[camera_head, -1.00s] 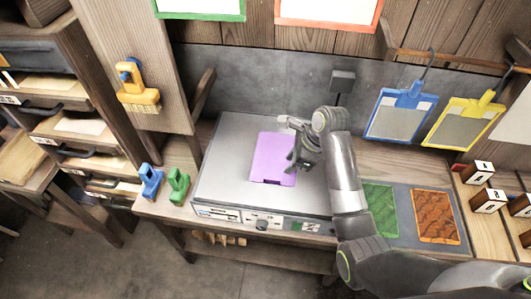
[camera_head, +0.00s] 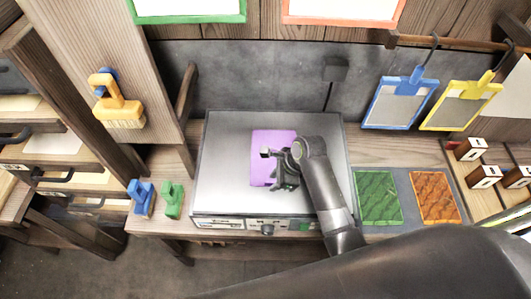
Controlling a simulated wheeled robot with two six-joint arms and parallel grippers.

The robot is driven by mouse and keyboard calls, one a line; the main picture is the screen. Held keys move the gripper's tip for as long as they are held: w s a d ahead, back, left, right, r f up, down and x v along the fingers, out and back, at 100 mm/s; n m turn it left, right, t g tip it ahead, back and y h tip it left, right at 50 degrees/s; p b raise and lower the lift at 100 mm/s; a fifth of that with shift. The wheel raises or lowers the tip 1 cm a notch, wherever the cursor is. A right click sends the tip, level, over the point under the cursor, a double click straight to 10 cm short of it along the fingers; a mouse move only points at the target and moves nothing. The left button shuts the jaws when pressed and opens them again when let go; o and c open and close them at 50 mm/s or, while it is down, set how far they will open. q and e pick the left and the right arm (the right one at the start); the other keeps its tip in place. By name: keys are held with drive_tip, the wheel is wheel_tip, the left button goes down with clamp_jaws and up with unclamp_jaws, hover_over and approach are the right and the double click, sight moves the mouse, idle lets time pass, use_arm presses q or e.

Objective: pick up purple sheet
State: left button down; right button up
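The purple sheet (camera_head: 262,143) lies flat on the grey metal top of a box-like machine (camera_head: 225,170) on the wooden bench. My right gripper (camera_head: 273,170) is over the sheet's middle and right part and hides some of it. Its fingers point to the left and down. I cannot tell whether the fingers touch the sheet or whether they are open or shut. My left gripper is not in view.
Blue (camera_head: 141,197) and green (camera_head: 173,199) clips stand left of the machine. Green (camera_head: 378,198) and orange (camera_head: 435,197) textured plates lie to its right. Blue (camera_head: 400,98) and yellow (camera_head: 461,103) framed moulds hang from a rail at the back right. A yellow tool (camera_head: 118,105) hangs on the left post.

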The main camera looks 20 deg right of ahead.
drive_tip(key=shift+s, duration=0.1)
drive_tip(key=shift+s+d+r, duration=0.1)
drive_tip(key=shift+s+d, duration=0.05)
drive_tip(key=shift+s, duration=0.05)
drive_tip(key=shift+s+d, duration=0.15)
drive_tip(key=shift+s, duration=0.05)
drive_tip(key=shift+c, duration=1.4)
clamp_jaws()
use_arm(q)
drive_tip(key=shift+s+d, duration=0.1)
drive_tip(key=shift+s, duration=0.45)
use_arm(e)
drive_tip(key=shift+w, duration=0.1)
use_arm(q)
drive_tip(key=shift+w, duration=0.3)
use_arm(e)
drive_tip(key=shift+r, duration=0.1)
drive_tip(key=shift+r, duration=0.15)
use_arm(q)
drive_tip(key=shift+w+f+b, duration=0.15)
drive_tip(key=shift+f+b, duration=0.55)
drive_tip(key=shift+b, duration=0.1)
use_arm(e)
wheel_tip(320, 180, up, 10)
drive_tip(key=shift+f, duration=0.2)
